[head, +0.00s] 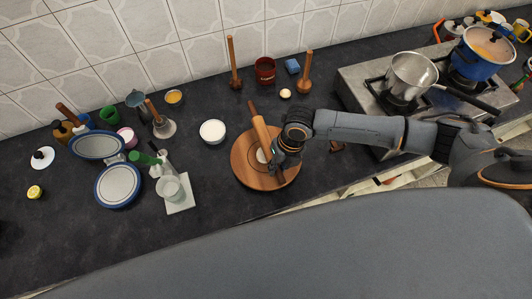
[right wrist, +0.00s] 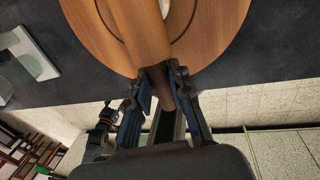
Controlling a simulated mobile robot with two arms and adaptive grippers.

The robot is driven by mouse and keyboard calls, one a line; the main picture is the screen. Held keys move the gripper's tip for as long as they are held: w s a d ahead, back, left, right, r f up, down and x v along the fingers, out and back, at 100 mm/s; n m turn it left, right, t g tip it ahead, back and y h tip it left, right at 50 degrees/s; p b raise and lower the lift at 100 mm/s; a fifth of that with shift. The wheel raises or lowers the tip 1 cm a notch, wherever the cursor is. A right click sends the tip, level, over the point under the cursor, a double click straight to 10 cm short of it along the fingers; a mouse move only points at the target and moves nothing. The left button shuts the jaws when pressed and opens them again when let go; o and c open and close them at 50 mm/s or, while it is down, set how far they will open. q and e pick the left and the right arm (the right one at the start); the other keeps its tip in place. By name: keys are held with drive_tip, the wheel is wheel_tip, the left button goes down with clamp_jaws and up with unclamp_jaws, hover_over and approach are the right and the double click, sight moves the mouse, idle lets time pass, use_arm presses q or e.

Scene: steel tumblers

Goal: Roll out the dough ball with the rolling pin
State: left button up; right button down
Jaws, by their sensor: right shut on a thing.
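The wooden rolling pin (head: 262,134) lies over the round wooden board (head: 243,160), its far handle pointing up and left. A pale piece of dough (head: 261,156) shows on the board beside the pin, partly hidden by it. My right gripper (head: 279,167) is at the near end of the pin, over the board's right side. In the right wrist view my right gripper (right wrist: 163,82) is shut on the dark near handle of the rolling pin (right wrist: 140,28), and a sliver of dough (right wrist: 168,7) shows past the pin. My left gripper is out of view.
A white bowl (head: 213,131) stands left of the board. A glass (head: 171,188), plates (head: 118,186) and bottles stand farther left. Two wooden-handled tools and a dark red pot (head: 265,70) stand behind. The stove with pots (head: 412,75) is at the right.

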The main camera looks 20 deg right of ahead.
drive_tip(key=shift+a, duration=0.2)
drive_tip(key=shift+a+f, duration=0.2)
drive_tip(key=shift+a, duration=0.85)
drive_tip(key=shift+d+f, duration=0.15)
drive_tip(key=shift+d, duration=0.7)
drive_tip(key=shift+d+f, duration=0.1)
drive_tip(key=shift+d, duration=0.75)
drive_tip(key=shift+a, duration=0.1)
drive_tip(key=shift+a+f, duration=0.15)
drive_tip(key=shift+a, duration=0.7)
drive_tip(key=shift+a+f, duration=0.1)
drive_tip(key=shift+a, duration=0.7)
drive_tip(key=shift+d, duration=0.1)
